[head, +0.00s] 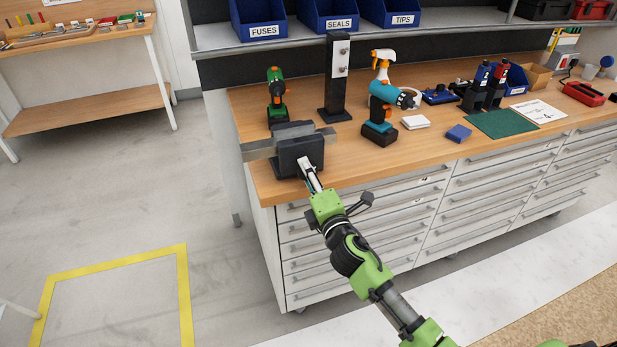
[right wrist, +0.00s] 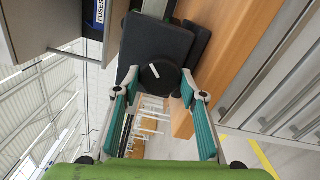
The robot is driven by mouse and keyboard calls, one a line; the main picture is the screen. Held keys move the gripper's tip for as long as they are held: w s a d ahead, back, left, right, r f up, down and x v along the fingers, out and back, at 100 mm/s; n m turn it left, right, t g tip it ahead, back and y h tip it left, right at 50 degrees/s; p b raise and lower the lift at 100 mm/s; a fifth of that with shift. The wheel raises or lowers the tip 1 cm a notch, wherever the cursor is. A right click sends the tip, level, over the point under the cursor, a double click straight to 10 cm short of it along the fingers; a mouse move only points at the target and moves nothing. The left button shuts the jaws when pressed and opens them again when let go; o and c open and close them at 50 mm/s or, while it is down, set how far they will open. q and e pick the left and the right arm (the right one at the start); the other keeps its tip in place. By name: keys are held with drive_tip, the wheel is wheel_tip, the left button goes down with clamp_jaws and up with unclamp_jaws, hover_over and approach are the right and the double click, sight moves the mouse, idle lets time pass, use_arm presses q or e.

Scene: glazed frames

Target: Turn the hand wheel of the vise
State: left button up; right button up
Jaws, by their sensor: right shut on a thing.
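The dark grey vise (head: 292,146) stands at the left front corner of the wooden bench, with a light metal bar on each side. In the right wrist view the vise (right wrist: 155,45) fills the upper middle. Its round black hand wheel (right wrist: 161,73) has a white mark slanting across its face. My right gripper (head: 306,170) reaches the front of the vise from below. In the right wrist view my right gripper (right wrist: 160,84) has its two fingers shut on opposite sides of the wheel. In the head view the wheel is hidden behind the gripper. My left gripper is out of view.
A green drill (head: 276,98), a black post (head: 337,80) and a teal drill (head: 379,118) stand behind and right of the vise. Blue bins (head: 328,15) sit on the shelf above. Drawers (head: 350,232) fill the bench front. The floor to the left is open.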

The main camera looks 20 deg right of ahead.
drive_tip(key=shift+f+m, duration=0.15)
drive_tip(key=shift+m, duration=1.05)
drive_tip(key=o, duration=1.1)
drive_tip(key=shift+s, duration=0.15)
drive_tip(key=s, duration=1.2)
drive_tip(key=shift+d, duration=0.25)
